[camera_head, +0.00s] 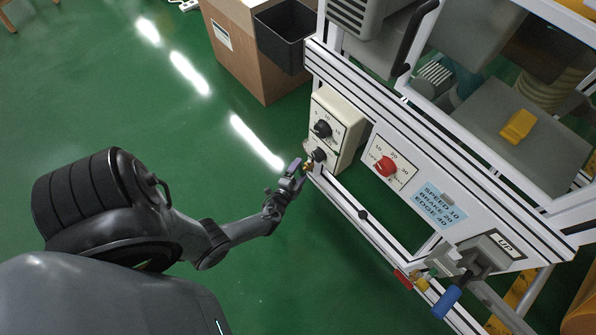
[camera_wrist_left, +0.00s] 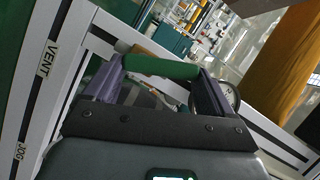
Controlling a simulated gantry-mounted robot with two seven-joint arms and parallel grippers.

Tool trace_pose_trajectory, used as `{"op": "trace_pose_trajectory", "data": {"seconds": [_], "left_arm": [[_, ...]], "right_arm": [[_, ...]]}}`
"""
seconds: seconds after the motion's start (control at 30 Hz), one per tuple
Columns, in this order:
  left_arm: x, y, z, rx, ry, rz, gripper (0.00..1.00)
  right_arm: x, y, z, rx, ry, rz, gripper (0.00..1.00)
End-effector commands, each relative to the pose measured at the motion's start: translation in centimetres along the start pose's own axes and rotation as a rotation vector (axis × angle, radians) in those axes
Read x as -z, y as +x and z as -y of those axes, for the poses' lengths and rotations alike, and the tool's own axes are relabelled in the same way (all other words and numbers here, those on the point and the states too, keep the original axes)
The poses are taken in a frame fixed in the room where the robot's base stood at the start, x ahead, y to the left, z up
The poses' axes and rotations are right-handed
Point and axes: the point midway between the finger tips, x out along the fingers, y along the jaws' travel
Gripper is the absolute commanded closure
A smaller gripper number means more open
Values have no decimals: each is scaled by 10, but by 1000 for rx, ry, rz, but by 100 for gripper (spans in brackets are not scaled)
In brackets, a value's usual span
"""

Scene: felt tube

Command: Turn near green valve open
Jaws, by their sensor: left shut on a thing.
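My left gripper (camera_head: 292,176) is at the left end of the machine's lower front rail, beside a small brass fitting (camera_head: 307,167). In the left wrist view its two purple-grey fingers (camera_wrist_left: 160,88) stand apart on either side of a green valve handle (camera_wrist_left: 160,67), which spans between their tips. The gripper is shut on this handle. In the head view the handle is hidden by the gripper, so how far it is turned cannot be told. My right gripper is in neither view.
A box with a black knob (camera_head: 322,128) is just above the gripper. A red knob (camera_head: 386,166), a blue lever handle (camera_head: 446,302) and a red handle (camera_head: 403,279) are farther right. A cardboard box (camera_head: 262,55) stands behind. Green floor is open at left. A gauge (camera_wrist_left: 229,97) sits near one finger.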

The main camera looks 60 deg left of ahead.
Motion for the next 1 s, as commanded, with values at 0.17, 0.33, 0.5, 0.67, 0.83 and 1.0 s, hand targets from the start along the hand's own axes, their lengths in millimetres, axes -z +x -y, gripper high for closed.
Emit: {"op": "trace_pose_trajectory", "data": {"seconds": [0.17, 0.33, 0.5, 0.67, 0.83, 1.0], "left_arm": [[3, -1, -3, 61, 147, 1, 45], [5, -1, -4, 98, 235, 2, 45], [6, -2, -5, 124, 298, 2, 45], [7, -2, -6, 141, 338, 1, 45], [6, -2, -6, 151, 362, 1, 45], [6, -3, -6, 155, 370, 1, 45]], "right_arm": [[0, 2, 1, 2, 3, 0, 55], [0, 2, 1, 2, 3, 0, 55], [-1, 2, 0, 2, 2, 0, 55], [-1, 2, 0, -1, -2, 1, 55], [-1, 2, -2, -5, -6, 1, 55], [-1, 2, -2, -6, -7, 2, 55]]}}
